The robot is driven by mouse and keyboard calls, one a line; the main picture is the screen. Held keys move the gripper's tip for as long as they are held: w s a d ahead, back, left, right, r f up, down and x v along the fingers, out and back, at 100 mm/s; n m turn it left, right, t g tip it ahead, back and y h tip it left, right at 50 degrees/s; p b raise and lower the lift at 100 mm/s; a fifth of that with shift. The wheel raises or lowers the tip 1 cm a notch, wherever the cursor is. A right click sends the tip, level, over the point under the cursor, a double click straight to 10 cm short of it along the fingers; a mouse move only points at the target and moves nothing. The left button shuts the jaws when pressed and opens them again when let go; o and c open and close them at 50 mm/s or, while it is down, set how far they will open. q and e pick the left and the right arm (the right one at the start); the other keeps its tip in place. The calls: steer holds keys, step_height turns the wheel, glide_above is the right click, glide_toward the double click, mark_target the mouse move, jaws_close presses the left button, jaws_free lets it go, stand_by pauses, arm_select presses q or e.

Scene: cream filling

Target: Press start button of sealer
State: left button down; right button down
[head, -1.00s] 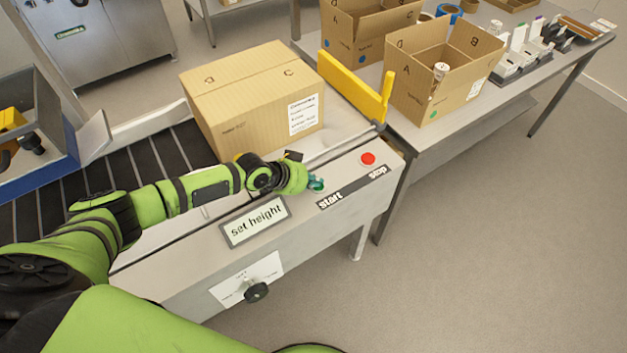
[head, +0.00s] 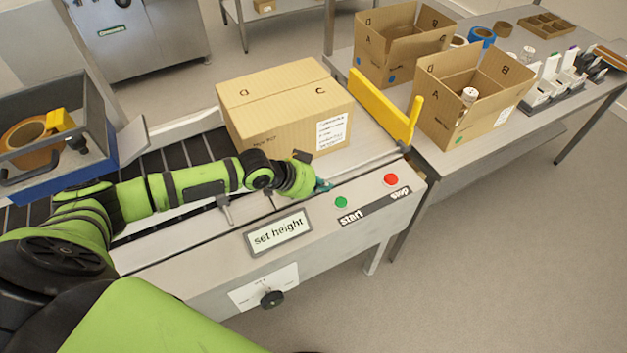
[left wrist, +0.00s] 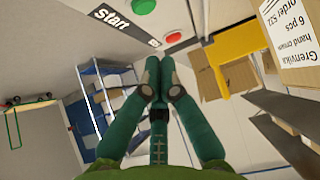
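The sealer has a round green start button (head: 341,202) on its front edge, above the "start" label. It also shows at the top of the left wrist view (left wrist: 144,6). A red stop button (head: 391,180) sits to its right. My left gripper (head: 323,186) is just left of and behind the green button, apart from it. In the left wrist view its teal fingers (left wrist: 158,66) are together with nothing between them. A closed cardboard box (head: 285,108) stands on the sealer behind the gripper. My right gripper is out of view.
A yellow guard (head: 385,105) stands right of the box. A "set height" plate (head: 278,232) and black knob (head: 272,298) are on the sealer's front. A grey-blue bin (head: 60,135) holds tape at left. Open boxes (head: 470,100) stand on the right table.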

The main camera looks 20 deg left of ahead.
arm_select(q)
steer(key=shift+v, duration=1.85)
